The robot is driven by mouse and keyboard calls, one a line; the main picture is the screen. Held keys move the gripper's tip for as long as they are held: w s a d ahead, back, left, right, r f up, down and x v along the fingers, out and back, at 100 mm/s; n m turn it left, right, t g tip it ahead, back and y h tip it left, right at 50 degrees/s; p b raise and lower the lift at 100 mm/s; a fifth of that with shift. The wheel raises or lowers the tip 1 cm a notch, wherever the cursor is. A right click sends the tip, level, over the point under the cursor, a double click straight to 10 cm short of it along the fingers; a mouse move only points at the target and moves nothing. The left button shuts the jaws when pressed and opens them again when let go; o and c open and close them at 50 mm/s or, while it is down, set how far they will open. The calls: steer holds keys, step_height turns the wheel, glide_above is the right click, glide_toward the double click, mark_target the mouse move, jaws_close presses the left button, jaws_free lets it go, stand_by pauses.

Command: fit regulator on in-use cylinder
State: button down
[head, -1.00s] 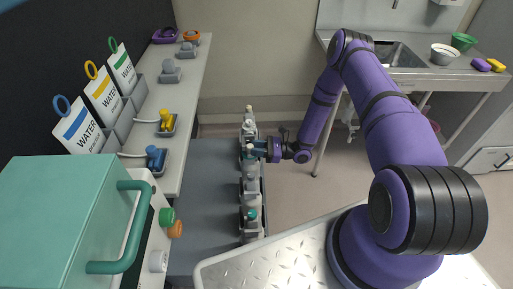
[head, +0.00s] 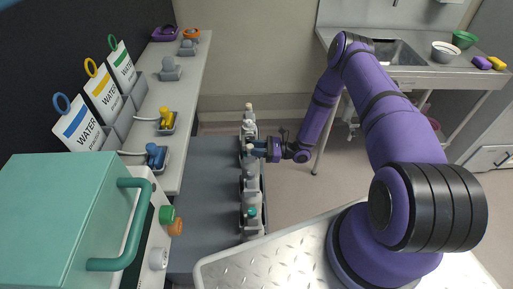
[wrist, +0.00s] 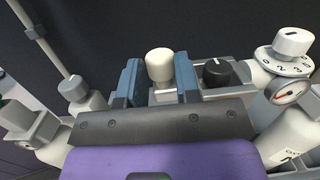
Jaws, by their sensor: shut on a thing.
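My gripper (wrist: 158,85) has its two blue fingers closed on either side of a cream-topped piece (wrist: 160,63) with a grey body. In the head view my gripper (head: 257,148) is at the row of cylinders on the bench. To the right in the wrist view, a grey block with a black knob (wrist: 217,72) sits close to the right finger. Beyond it are a numbered dial (wrist: 287,62) and a round gauge (wrist: 290,92) by a white cylinder (wrist: 287,135). I cannot tell whether the held piece is joined to these. The gripper hides its lower part.
Other cylinders with valves stand at left, one with a grey knob (wrist: 72,88). The rack (head: 262,200) holds the row along the grey bed's (head: 205,215) right edge. A shelf (head: 190,100) with coloured fittings is at left, and a sink bench (head: 400,75) at far right.

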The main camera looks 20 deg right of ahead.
steer(key=shift+f, duration=1.1)
stand_by(1.2)
steer(key=shift+c, duration=1.3)
jaws_free()
steer(key=shift+d, duration=0.15)
steer(key=r+v, duration=0.1)
steer(key=v, duration=0.6)
stand_by(0.7)
steer(key=shift+s+d, duration=0.1)
stand_by(0.7)
